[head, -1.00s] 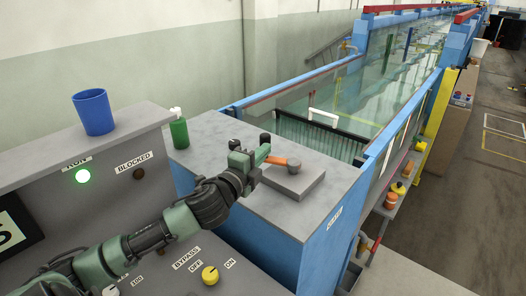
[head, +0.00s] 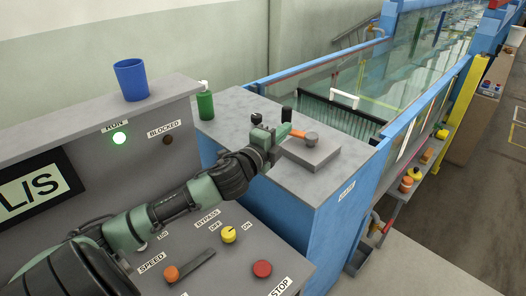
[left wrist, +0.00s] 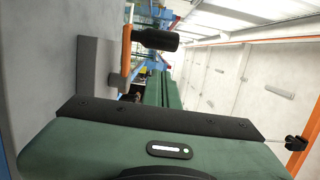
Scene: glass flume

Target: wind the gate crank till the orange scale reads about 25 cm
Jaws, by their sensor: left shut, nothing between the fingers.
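The gate crank shows in the head view as an orange arm (head: 298,133) on a round hub, with an upright black handle (head: 287,114). It is mounted on a grey block (head: 312,155) on the bench top. In the left wrist view the orange arm (left wrist: 126,50) and black handle (left wrist: 158,39) lie just beyond my fingers. My left gripper (head: 276,130) is shut and empty beside the handle; whether it touches cannot be told. Its green fingers also show in the left wrist view (left wrist: 163,90). My right gripper is out of view. I cannot make out the orange scale.
A green bottle (head: 205,104) stands on the bench behind my left arm. The panel has a yellow knob (head: 229,234) and a red button (head: 262,268). The glass flume runs beyond.

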